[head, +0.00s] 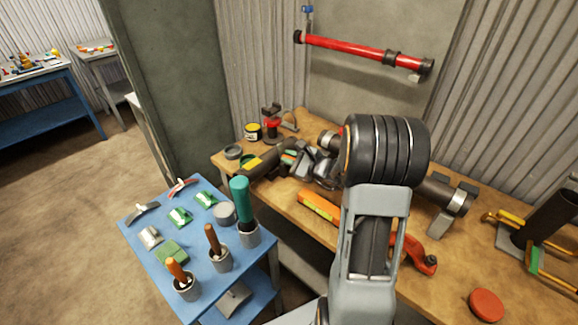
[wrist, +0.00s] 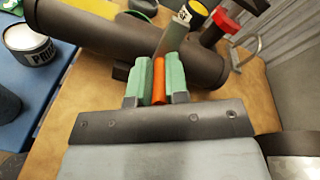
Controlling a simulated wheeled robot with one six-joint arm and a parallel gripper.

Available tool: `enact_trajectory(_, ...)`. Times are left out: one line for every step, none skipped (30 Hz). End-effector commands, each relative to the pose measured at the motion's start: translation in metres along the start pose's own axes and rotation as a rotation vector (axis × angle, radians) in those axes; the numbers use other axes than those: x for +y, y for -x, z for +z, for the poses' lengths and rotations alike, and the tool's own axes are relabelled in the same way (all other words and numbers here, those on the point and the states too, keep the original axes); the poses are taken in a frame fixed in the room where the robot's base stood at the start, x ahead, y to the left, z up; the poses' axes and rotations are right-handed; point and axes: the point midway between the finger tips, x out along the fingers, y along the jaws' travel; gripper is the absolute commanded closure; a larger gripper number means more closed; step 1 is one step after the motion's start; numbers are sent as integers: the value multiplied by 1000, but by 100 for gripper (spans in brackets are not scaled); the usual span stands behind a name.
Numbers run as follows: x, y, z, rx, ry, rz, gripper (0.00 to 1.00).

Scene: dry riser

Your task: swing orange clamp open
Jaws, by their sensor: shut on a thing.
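My gripper (wrist: 159,72) is low over the workbench, its green finger pads shut on a narrow orange part, which I take to be the orange clamp (wrist: 158,82). A grey flat piece (wrist: 174,38) rises just beyond the pads; I cannot tell whether it joins the orange part. Behind the fingers a thick dark pipe (wrist: 90,38) lies across the view. In the head view my gripper (head: 289,158) is small beside the pipe (head: 264,163), and I cannot make out the orange part between its pads. The clamp's hinge is hidden.
A red stand-like tool (head: 271,124) and a yellow-labelled tin (head: 253,131) stand at the bench's back left. An orange bar (head: 319,206) and a red-orange tool (head: 420,256) lie at the front. A blue trolley (head: 205,285) with pots and brushes stands left.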

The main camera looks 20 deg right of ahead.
Motion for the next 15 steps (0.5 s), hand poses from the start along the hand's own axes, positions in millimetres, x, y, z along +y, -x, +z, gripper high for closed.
enact_trajectory(1, 0, -2, -3, 1, -3, 100)
enact_trajectory(1, 0, -2, -5, 1, -4, 100)
enact_trajectory(1, 0, -1, -6, 0, -5, 100)
enact_trajectory(1, 0, -1, -7, 0, -5, 100)
enact_trajectory(0, 0, 0, -7, 0, -5, 100)
enact_trajectory(0, 1, 0, -7, 0, -5, 100)
enact_trajectory(0, 1, 0, -6, -1, -5, 100)
enact_trajectory(0, 1, 0, -6, -1, -5, 100)
enact_trajectory(0, 1, 0, -6, -1, -4, 100)
enact_trajectory(0, 1, 0, -6, -1, -4, 100)
enact_trajectory(0, 1, 0, -6, -1, -4, 100)
enact_trajectory(0, 1, 0, -6, -1, -4, 82)
enact_trajectory(0, 1, 0, -6, -1, -4, 80)
enact_trajectory(0, 1, 0, -6, -1, -4, 77)
enact_trajectory(0, 1, 0, -6, -1, -4, 73)
